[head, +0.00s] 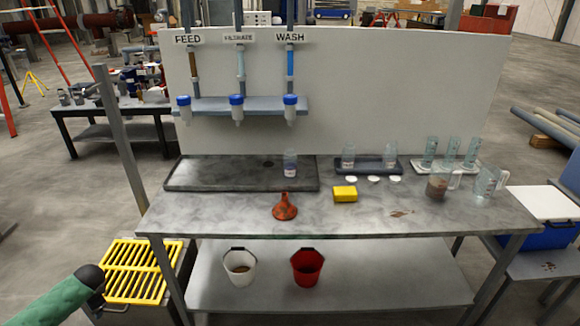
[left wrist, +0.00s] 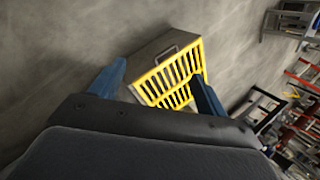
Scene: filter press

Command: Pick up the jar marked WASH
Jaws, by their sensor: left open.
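A small clear jar (head: 290,165) with a bluish-purple band stands upright on the dark tray (head: 210,175), below the WASH sign (head: 290,37); its marking is too small to read. Two more clear jars, one (head: 348,157) and another (head: 389,155), stand in a small dark rack to the right, with no readable marking. My left gripper (left wrist: 158,72) shows in the left wrist view with its two blue fingers apart and nothing between them. It points at the floor and the yellow grating, away from the jars. My right gripper is not in view.
Measuring jugs (head: 440,183) stand at the right. Capped tubes hang from a wall shelf (head: 250,106). A metal post (head: 121,140) rises at the left beside the yellow grating (head: 140,270).

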